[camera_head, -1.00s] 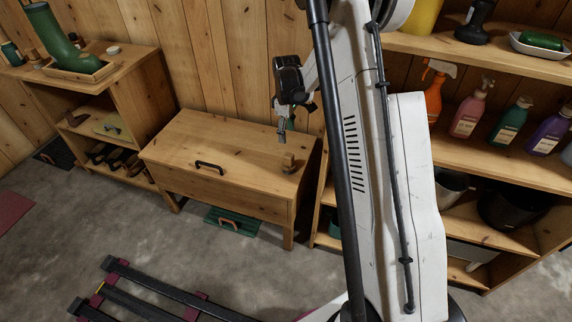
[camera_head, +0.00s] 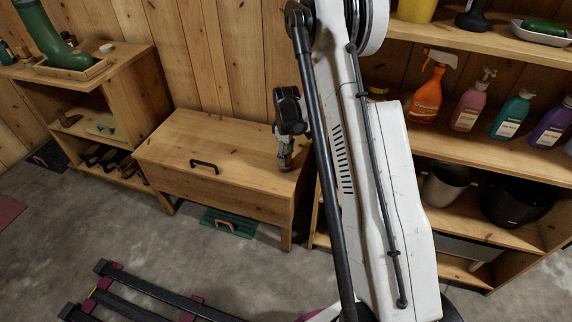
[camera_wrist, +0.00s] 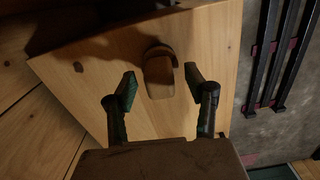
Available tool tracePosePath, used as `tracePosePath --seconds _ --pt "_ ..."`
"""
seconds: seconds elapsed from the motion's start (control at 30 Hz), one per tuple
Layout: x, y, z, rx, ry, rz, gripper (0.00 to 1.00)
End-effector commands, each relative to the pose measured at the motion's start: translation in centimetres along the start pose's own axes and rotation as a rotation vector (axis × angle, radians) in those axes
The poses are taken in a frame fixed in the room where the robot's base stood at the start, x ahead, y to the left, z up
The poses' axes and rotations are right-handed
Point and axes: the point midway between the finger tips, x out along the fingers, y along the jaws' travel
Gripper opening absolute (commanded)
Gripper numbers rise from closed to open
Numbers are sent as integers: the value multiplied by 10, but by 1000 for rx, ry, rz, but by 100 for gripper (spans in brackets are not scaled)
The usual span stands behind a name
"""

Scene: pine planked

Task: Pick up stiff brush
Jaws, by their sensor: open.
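A small wooden brush (camera_wrist: 158,76), seen from above in the wrist view, lies on the light wooden top of the low bench box (camera_head: 200,146). One end of it is rounded; its bristles cannot be made out. My gripper (camera_wrist: 161,84) is open, with a finger on each side of the brush in that view and gaps between. In the head view my gripper (camera_head: 286,150) points down over the bench top's right end, just above the brush (camera_head: 285,168), which it partly hides. Contact cannot be told.
A shelf unit (camera_head: 470,136) with bottles and dark pots stands right of the bench. On the left, another shelf (camera_head: 120,70) holds a green boot (camera_head: 50,38) in a tray. A plank wall is behind. The bench top left of my gripper is clear.

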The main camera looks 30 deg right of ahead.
Motion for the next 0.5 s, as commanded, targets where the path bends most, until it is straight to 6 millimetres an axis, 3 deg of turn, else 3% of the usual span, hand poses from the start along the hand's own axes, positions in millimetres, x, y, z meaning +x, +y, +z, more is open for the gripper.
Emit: tracePosePath --seconds 0.1,0.33,0.5 --pt "14 0 -1 -1 0 0 49" --pt "14 0 -1 -1 0 0 49" --pt "14 0 -1 -1 0 0 27"
